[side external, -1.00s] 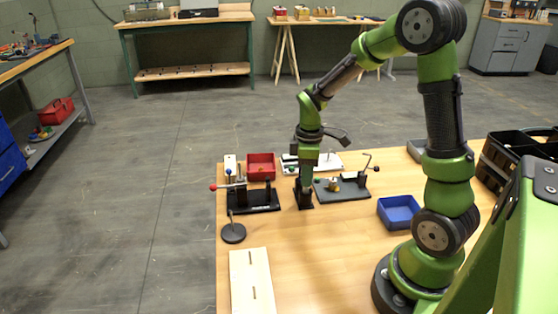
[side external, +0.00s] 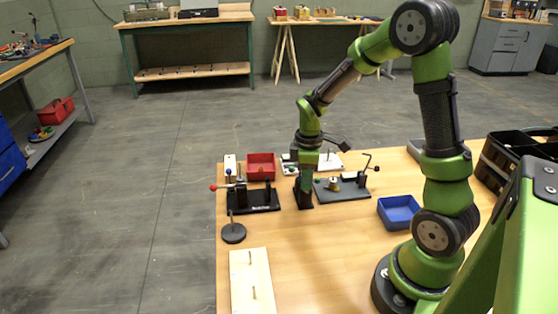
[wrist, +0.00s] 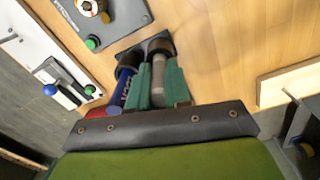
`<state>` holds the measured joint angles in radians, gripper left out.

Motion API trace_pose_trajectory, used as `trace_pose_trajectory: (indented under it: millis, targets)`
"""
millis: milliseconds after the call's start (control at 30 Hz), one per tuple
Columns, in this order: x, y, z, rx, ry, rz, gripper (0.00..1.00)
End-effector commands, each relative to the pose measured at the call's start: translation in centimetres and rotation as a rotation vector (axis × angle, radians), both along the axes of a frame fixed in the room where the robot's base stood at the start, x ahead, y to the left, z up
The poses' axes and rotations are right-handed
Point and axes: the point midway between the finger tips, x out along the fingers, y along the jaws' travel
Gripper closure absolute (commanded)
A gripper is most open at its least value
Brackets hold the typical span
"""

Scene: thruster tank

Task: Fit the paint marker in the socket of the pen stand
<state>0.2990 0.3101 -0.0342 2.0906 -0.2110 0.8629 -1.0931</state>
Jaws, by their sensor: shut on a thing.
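My gripper (wrist: 159,88) is shut on a grey paint marker (wrist: 158,72), which lies between its two green fingers. In the side view my gripper (side external: 305,182) points down right at the black pen stand (side external: 304,203). In the wrist view the pen stand (wrist: 168,44) has two dark round sockets side by side. The marker's far end meets the right-hand socket, and appears to be inside it; how deep it sits is hidden. A blue pen-like thing (wrist: 119,94) with white lettering lines up with the left-hand socket, beside my left finger.
A grey plate fixture (side external: 345,192) lies just right of the stand, and a black clamp fixture (side external: 254,200) just left. A red bin (side external: 261,167) is behind and a blue bin (side external: 399,211) to the right. Bare table lies in front of the stand.

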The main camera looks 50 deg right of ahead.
Motion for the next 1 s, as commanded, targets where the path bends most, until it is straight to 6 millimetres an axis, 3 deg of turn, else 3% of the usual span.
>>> trace_pose_trajectory:
  millis: [367, 400, 600, 867, 1000]
  targets:
    - [0.0, 0.0, -0.4, 0.0, 0.0, 0.0, 1.0]
    - [0.0, 0.0, -0.4, 0.0, 0.0, 0.0, 0.8]
    - [0.0, 0.0, -0.4, 0.0, 0.0, 0.0, 0.52]
    - [0.0, 0.0, -0.3, 0.0, 0.0, 0.0, 0.52]
    - [0.1, -0.1, 0.6, -0.002, -0.003, 0.001, 0.52]
